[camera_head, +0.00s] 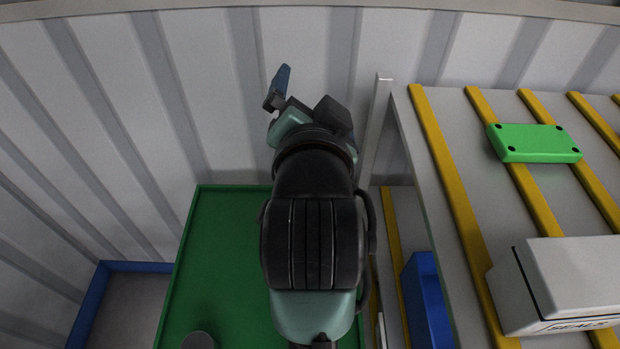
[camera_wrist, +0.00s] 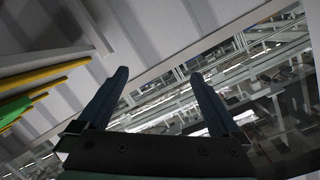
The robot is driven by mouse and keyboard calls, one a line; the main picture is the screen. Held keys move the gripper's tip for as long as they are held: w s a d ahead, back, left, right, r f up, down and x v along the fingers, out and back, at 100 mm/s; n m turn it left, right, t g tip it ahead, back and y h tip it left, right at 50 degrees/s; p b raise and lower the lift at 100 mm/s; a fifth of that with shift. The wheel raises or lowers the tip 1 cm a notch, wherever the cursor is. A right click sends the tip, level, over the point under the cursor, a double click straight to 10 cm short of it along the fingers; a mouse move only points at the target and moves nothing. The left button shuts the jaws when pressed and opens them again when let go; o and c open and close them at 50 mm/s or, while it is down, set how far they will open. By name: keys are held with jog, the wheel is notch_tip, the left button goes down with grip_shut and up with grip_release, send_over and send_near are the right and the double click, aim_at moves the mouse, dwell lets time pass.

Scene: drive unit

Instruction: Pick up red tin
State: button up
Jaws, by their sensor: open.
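No red tin shows in either view. My gripper (camera_wrist: 158,95) is open and empty in the wrist view, with its two dark blue fingers apart and nothing between them. In the head view my arm reaches up over the green surface, and a blue finger of my gripper (camera_head: 278,88) shows in front of the corrugated wall. The arm hides part of the green surface and the gap beside the shelf.
A green surface (camera_head: 225,240) lies below my arm, with a grey round object (camera_head: 198,341) at its front. At right, a shelf (camera_head: 440,230) with yellow strips holds a green block (camera_head: 535,143) and a white box (camera_head: 560,285). A blue bin (camera_head: 428,300) sits lower.

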notch_tip(320, 180, down, 10)
jog(key=s+m+g+p, duration=0.2)
jog(key=m+g, duration=0.1)
jog(key=g, duration=0.2)
jog(key=s+f+m+g+p, duration=0.1)
jog(key=s+f+m+g, duration=0.1)
jog(key=s+f, duration=0.3)
jog(key=s+f+m+g+p, duration=0.1)
jog(key=s+f+m+g, duration=0.1)
jog(key=s+f+g, duration=0.3)
jog(key=s+f+m+g+p, duration=0.1)
jog(key=s+f+m+g, duration=0.2)
jog(key=s+f, duration=0.4)
jog(key=shift+s, duration=1)
jog(key=shift+g, duration=0.3)
jog(key=f, duration=0.7)
jog(key=shift+s, duration=0.25)
jog(key=shift+s+a+f, duration=0.1)
jog(key=shift+f, duration=1.45)
jog(key=shift+s+a+f, duration=0.1)
jog(key=shift+f, duration=1.4)
jog(key=c, duration=1.5)
jog(key=shift+r, duration=0.1)
